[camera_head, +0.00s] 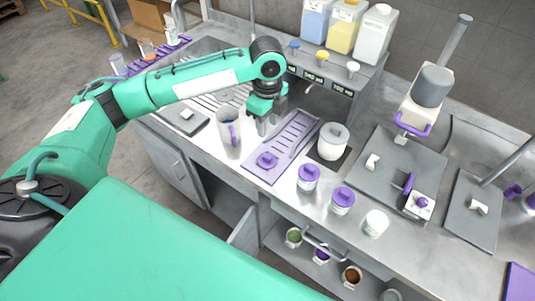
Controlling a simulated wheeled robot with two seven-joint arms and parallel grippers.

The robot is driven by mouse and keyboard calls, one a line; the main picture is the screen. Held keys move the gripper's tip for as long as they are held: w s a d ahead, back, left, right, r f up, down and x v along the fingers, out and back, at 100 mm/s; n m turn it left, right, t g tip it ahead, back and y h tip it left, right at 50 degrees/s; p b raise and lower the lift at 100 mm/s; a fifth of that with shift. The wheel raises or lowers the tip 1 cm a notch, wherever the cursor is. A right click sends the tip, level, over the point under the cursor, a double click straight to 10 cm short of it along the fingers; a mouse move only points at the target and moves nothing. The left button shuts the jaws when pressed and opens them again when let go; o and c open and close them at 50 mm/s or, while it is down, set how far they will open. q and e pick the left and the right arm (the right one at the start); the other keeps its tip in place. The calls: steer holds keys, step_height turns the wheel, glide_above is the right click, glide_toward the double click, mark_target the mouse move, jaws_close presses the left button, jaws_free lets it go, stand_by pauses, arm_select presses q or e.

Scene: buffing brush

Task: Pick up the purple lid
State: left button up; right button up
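A small purple lid (267,160) with a raised knob lies on the near end of a lilac slotted tray (298,134) on the steel counter. Two white jars, one nearer the tray (308,178) and one to its right (342,201), have purple tops too. My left gripper (268,122) points down over the left edge of the tray, behind the purple lid and apart from it. Its fingers look spread, with nothing visible between them. My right gripper is not in view.
A grey mug with a purple handle (229,132) stands close left of my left gripper. A white pot (332,140) stands right of the tray. A white cup (375,223) is near the front edge. A dispenser with bottles (342,26) stands behind.

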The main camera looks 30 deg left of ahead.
arm_select(q)
steer(key=p, duration=0.2)
glide_above(267, 157)
step_height(267, 157, down, 8)
steer(key=shift+f, duration=0.1)
steer(key=f+p, duration=0.1)
steer(key=f, duration=0.1)
steer(key=a+f+p, duration=0.1)
steer(key=f, duration=0.2)
steer(key=shift+w+a, duration=0.15)
steer(key=shift+a, duration=0.05)
steer(key=shift+f, duration=0.2)
jaws_close()
